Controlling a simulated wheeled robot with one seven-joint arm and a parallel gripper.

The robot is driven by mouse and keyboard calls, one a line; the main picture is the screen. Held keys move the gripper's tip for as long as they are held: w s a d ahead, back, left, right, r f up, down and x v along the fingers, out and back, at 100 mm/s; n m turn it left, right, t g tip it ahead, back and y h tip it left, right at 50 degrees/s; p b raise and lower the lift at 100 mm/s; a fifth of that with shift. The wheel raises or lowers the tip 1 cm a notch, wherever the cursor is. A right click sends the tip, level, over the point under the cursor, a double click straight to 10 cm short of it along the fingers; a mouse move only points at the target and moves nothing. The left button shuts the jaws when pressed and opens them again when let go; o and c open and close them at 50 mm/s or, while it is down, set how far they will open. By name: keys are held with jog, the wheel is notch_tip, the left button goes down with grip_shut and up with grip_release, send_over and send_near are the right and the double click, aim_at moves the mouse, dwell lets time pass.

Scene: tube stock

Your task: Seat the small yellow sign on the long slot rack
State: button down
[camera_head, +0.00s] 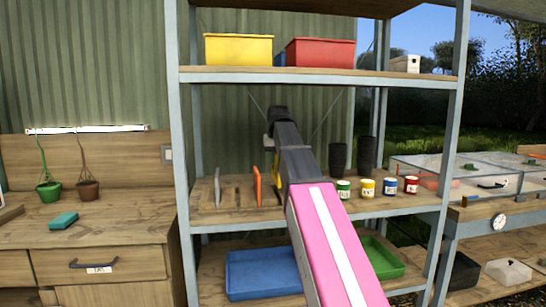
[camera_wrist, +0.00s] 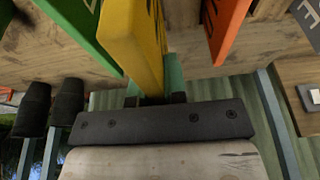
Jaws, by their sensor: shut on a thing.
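The yellow sign (camera_wrist: 143,45) is held on edge between the fingers of my gripper (camera_wrist: 153,92) in the wrist view. In the head view only a thin yellow strip of it (camera_head: 276,183) shows beside my arm, which hides most of the gripper. The long slot rack (camera_head: 237,193) is on the middle shelf, with dark slots. A grey sign (camera_head: 217,186) and an orange sign (camera_head: 257,186) stand upright there, left of the yellow one. A green sign (camera_wrist: 95,28) is close beside the yellow one in the wrist view. Whether the yellow sign's lower edge touches the rack is hidden.
Dark stacked cups (camera_head: 338,158) and several small paint jars (camera_head: 367,188) stand right of my arm on the same shelf. Yellow (camera_head: 238,50) and red (camera_head: 319,53) bins are above. Blue (camera_head: 262,272) and green (camera_head: 383,257) trays are below. Shelf posts flank the arm.

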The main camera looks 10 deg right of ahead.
aim_at(275, 174)
jog(key=shift+w, duration=0.15)
jog(key=shift+f, duration=0.15)
jog(key=shift+f, duration=0.1)
jog(key=shift+f, duration=2.9)
jog(key=shift+f, duration=0.15)
jog(key=c, duration=1.1)
grip_release()
